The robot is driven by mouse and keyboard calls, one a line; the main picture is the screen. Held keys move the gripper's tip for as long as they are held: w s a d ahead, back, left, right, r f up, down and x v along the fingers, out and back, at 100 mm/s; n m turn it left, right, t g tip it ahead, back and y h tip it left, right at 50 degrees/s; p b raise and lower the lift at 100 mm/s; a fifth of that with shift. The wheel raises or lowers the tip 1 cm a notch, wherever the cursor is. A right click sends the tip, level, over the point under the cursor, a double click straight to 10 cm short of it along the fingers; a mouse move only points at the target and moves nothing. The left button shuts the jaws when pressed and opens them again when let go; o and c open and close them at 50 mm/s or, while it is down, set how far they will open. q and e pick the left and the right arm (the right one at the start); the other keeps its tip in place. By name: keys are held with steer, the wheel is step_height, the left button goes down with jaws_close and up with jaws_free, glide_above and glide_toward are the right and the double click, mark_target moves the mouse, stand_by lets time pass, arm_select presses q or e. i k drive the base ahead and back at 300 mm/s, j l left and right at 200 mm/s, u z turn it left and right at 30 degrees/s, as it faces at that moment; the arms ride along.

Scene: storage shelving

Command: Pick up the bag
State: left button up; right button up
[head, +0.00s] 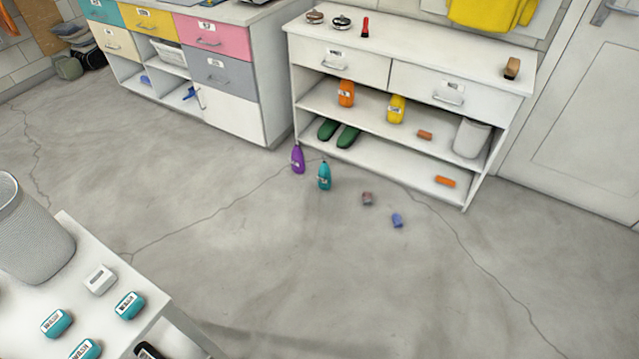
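No thing in the head view is plainly a bag. A dark, rounded, soft-looking thing (68,67) lies on the floor at the far left, beside the coloured drawer unit; it may be a bag, but it is too small to be sure. Neither of my grippers shows in the head view.
A coloured drawer unit (232,112) and a white shelf unit (372,157) stand along the wall. A purple bottle (298,160), a teal bottle (324,177) and two small blocks are on the floor. A white table (120,335) with a grey bin (30,235) is near left. Mid-floor is clear.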

mark_target(325, 181)
steer(key=i+l, duration=0.65)
steer(key=i+j+z, duration=0.1)
steer(key=i+z, duration=0.15)
steer(key=i, duration=0.35)
steer(key=i+j+z, duration=0.2)
steer(key=i, duration=0.4)
